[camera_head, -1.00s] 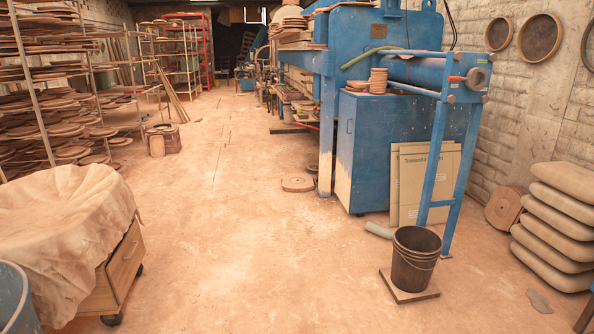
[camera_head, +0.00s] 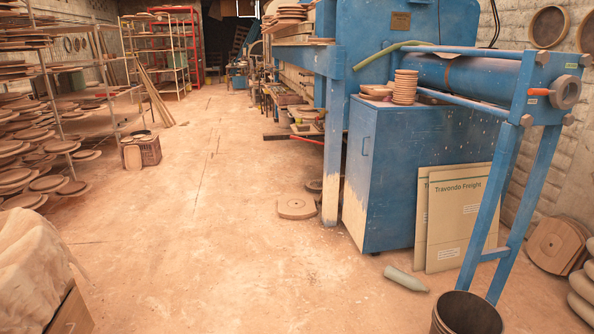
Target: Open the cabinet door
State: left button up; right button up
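The blue cabinet (camera_head: 393,170) stands right of centre under the press, with its narrow door side facing left toward the aisle. A small handle (camera_head: 365,146) shows on that side, near its upper right edge. The door looks shut. A stack of round discs (camera_head: 405,87) sits on the cabinet top. Neither of my grippers shows in the head view.
A black bucket (camera_head: 467,314) stands at the bottom right, before the blue press frame (camera_head: 501,205). Flat cardboard (camera_head: 458,217) leans on the cabinet. A grey-green bottle-like object (camera_head: 405,279) and a round slab (camera_head: 297,206) lie on the floor. The middle aisle is open.

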aim_at(361, 121)
jog(key=i, duration=1.05)
jog(key=i+z, duration=0.1)
jog(key=i, duration=0.95)
jog(key=i+j, duration=0.15)
jog(key=i, duration=0.85)
jog(key=i+j, duration=0.15)
jog(key=i, duration=0.9)
jog(key=l+z, duration=0.05)
